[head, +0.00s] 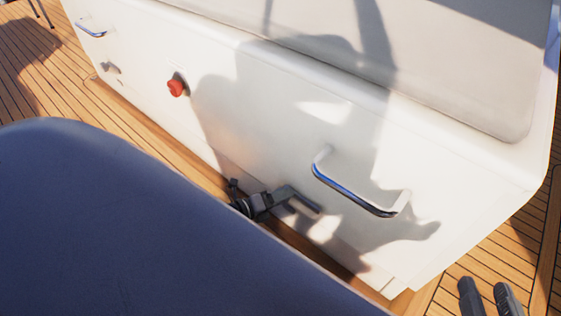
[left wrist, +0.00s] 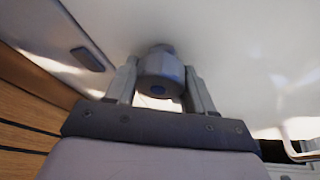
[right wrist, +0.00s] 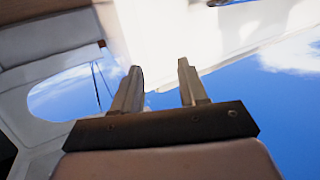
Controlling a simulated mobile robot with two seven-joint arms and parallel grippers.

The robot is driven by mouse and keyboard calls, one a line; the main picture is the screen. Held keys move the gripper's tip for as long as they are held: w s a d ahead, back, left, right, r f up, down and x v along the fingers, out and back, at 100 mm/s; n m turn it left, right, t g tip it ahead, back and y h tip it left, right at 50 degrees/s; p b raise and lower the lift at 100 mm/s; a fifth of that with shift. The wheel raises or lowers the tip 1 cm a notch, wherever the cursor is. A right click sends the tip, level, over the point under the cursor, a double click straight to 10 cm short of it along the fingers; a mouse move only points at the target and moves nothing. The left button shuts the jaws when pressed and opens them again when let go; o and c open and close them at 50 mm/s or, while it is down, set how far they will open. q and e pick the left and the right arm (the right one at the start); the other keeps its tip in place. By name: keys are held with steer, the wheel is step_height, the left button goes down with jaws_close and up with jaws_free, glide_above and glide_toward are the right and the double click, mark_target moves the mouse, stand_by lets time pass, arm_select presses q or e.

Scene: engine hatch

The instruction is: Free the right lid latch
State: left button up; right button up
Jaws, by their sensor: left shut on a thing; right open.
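The white engine hatch box (head: 250,110) fills the middle of the head view. My left gripper (head: 277,198) is low at its front face, left of and below the near chrome handle. In the left wrist view its two fingers (left wrist: 160,88) are shut on a grey round latch knob (left wrist: 158,66) against the white panel. The knob's turn position cannot be told. In the head view the gripper covers most of this latch. A similar grey latch (head: 111,67) sits at the far left of the face. My right gripper (head: 485,297) is open and empty at the bottom right; its fingers also show in the right wrist view (right wrist: 160,88).
A near chrome handle (head: 350,190) and a far one (head: 91,28) stick out from the face. A red knob (head: 177,86) sits between them. A large dark blue rounded shape (head: 130,220) hides the lower left. Teak deck (head: 30,60) surrounds the box.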

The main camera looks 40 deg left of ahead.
arm_select(q)
steer(key=shift+s+f, duration=0.1)
steer(key=o, duration=1)
arm_select(e)
steer(key=shift+f, duration=0.15)
arm_select(q)
steer(key=shift+s+a+r, duration=0.1)
steer(key=shift+s+r, duration=0.1)
steer(key=shift+s, duration=0.05)
steer(key=p+v, duration=0.3)
steer(key=v, duration=0.3)
steer(key=shift+s, duration=0.2)
arm_select(e)
steer(key=shift+w+a+f+m+g+y, duration=0.15)
steer(key=shift+a+m+g, duration=0.1)
steer(key=shift+a+g, duration=0.15)
steer(key=shift+w+a+m+g+y, duration=0.15)
steer(key=shift+a+m+g, duration=0.15)
steer(key=shift+a, duration=0.1)
arm_select(q)
steer(key=shift+s+a, duration=0.1)
